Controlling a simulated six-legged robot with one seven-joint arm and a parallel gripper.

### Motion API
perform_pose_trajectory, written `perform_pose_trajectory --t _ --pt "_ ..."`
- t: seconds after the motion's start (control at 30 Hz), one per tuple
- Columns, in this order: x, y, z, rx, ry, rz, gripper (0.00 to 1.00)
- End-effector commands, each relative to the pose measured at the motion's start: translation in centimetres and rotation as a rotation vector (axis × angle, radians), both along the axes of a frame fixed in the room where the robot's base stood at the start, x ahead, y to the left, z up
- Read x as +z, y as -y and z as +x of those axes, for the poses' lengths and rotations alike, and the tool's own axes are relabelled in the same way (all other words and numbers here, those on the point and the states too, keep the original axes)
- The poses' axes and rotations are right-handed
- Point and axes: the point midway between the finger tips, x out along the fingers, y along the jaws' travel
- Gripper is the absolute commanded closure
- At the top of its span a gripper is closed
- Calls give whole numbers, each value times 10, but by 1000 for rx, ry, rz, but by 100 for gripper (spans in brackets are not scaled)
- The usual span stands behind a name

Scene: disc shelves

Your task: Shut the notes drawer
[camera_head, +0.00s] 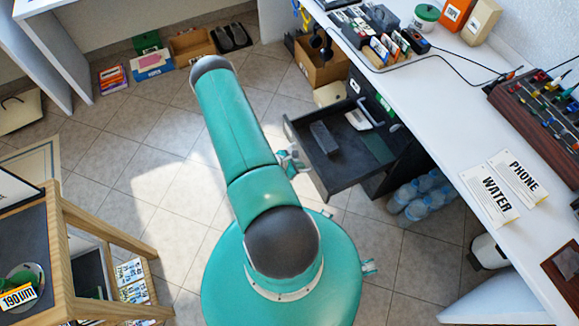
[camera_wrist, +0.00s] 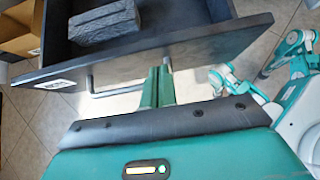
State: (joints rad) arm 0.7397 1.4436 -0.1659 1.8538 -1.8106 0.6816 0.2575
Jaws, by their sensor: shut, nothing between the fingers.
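The notes drawer (camera_head: 342,172) is dark grey and stands pulled out from the black cabinet under the long desk. A grey block lies inside, with a pale item toward the back. In the wrist view the drawer front (camera_wrist: 200,44) crosses the upper part, with a metal bar handle (camera_wrist: 117,92) and a small white label on its outer face. My gripper (camera_wrist: 158,72) has its teal fingers shut with nothing between them, close to the front panel beside the handle. I cannot tell whether they touch it. In the head view I cannot clearly make out the fingers.
A cardboard box (camera_head: 316,71) stands on the floor beyond the drawer. Water bottles (camera_head: 420,195) stand under the desk (camera_head: 440,128). A wooden-framed stand (camera_head: 105,225) is at the lower left.

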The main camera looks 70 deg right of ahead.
Motion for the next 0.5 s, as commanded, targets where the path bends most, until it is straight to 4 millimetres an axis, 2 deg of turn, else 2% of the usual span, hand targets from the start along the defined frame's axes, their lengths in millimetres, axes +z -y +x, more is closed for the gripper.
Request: perform_pose_trajectory --t 0.2,0.5 --pt "0 14 -13 1 0 1 100" --pt "0 15 -14 1 0 2 100"
